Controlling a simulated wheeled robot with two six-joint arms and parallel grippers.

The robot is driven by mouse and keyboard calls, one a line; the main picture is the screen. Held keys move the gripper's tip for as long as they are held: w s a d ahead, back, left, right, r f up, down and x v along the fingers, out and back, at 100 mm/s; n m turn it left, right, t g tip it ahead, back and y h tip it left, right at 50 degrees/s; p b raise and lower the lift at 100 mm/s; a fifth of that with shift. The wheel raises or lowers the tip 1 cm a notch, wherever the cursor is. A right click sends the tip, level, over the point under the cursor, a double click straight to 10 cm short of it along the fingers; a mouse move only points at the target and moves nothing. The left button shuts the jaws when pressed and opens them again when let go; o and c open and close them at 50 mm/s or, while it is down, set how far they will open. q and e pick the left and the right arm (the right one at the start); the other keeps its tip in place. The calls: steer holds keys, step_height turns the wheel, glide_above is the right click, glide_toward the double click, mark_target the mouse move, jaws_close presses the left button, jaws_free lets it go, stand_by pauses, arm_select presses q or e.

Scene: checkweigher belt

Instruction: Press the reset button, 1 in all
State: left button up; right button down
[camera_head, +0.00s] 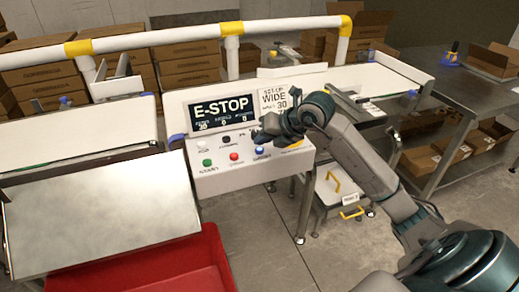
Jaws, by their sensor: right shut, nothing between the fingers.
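The control box (219,176) stands in the middle, its screen (222,111) reading E-STOP. Its sloped front carries a green button (207,162), a red button (234,156), a blue button (260,149), a white button (202,148) and a black knob (227,140). The small labels are too blurred to read surely, so I cannot tell which one is reset. My right gripper (262,136) is shut and empty, just above the blue button in the picture. I cannot tell whether it touches the panel. My left gripper is not in view.
A red bin (150,268) sits at the front left below a sloped metal plate (100,215). A white guard rail (190,35) with yellow joints runs behind the box. A steel table (455,95) stands at the right. The grey floor (265,235) below the box is open.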

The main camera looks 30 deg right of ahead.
mark_target(263, 151)
steer(key=shift+f, duration=0.35)
steer(key=shift+f+b, duration=0.5)
steer(key=shift+b, duration=0.2)
stand_by(0.4)
steer(key=shift+r, duration=0.15)
steer(key=shift+r+p, duration=0.65)
steer(key=shift+r, duration=0.15)
steer(key=shift+r+p, duration=1.75)
steer(key=shift+r, duration=0.8)
steer(key=shift+f, duration=0.1)
